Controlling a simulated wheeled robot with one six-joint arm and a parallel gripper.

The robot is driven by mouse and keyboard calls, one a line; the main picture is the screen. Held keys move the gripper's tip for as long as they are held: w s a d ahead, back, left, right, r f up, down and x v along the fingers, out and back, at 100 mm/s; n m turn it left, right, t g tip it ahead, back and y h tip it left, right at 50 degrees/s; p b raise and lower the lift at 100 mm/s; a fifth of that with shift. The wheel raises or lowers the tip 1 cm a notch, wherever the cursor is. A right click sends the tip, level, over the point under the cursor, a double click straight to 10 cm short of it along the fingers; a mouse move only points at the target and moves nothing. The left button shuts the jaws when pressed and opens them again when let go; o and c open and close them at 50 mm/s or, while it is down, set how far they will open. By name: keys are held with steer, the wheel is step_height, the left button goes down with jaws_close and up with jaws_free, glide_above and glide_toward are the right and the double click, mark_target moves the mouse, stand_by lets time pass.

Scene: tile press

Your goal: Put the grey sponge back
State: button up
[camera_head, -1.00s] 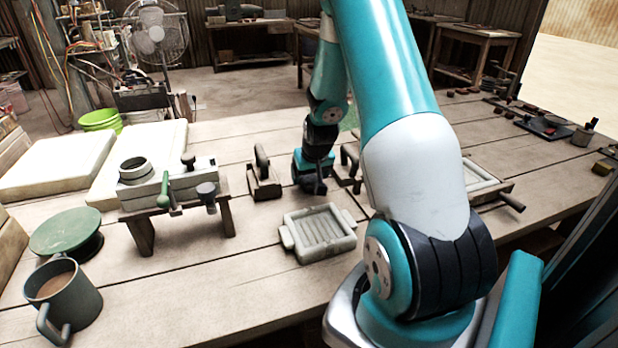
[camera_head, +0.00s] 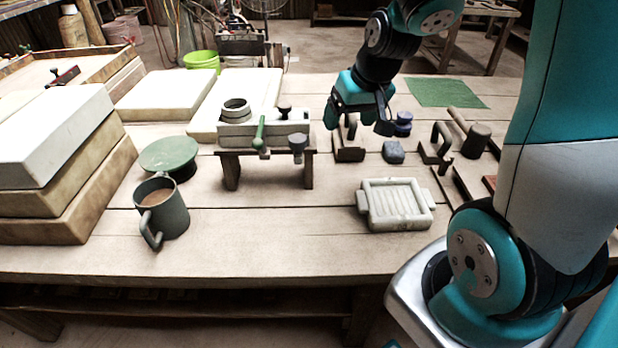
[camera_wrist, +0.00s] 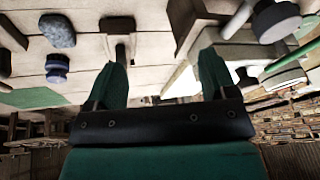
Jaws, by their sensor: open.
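The grey sponge (camera_head: 393,151) looks like a small blue-grey speckled block. It lies on the table between two dark handled tools, and shows again at the upper left of the wrist view (camera_wrist: 57,30). My gripper (camera_head: 358,122) is open and empty, above and to the left of the sponge, apart from it. In the wrist view its two fingers (camera_wrist: 163,55) stand apart with nothing between them. A pale ribbed tray (camera_head: 397,222) with side handles stands on the table in front of the sponge; nothing lies in it.
A dark handled tool (camera_head: 349,153) lies beneath my gripper, and another (camera_head: 437,145) is right of the sponge. A blue knob (camera_head: 402,124) stands behind it. The tile press (camera_head: 262,133), mug (camera_head: 162,208) and green disc (camera_head: 168,154) are left. The front middle table is clear.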

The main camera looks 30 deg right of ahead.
steer(key=s+a+r+n+g+y, duration=0.1)
steer(key=s+a+r+n+g, duration=0.1)
steer(key=s+a, duration=0.7)
steer(key=s+a+r+n+g+y, duration=0.2)
steer(key=s+a+r+n, duration=0.3)
steer(key=a, duration=0.8)
steer(key=s+n, duration=0.2)
steer(key=s, duration=0.2)
steer(key=shift+r, duration=0.15)
steer(key=shift+a, duration=0.1)
step_height(320, 180, up, 10)
steer(key=p, duration=0.9)
steer(key=shift+p, duration=0.4)
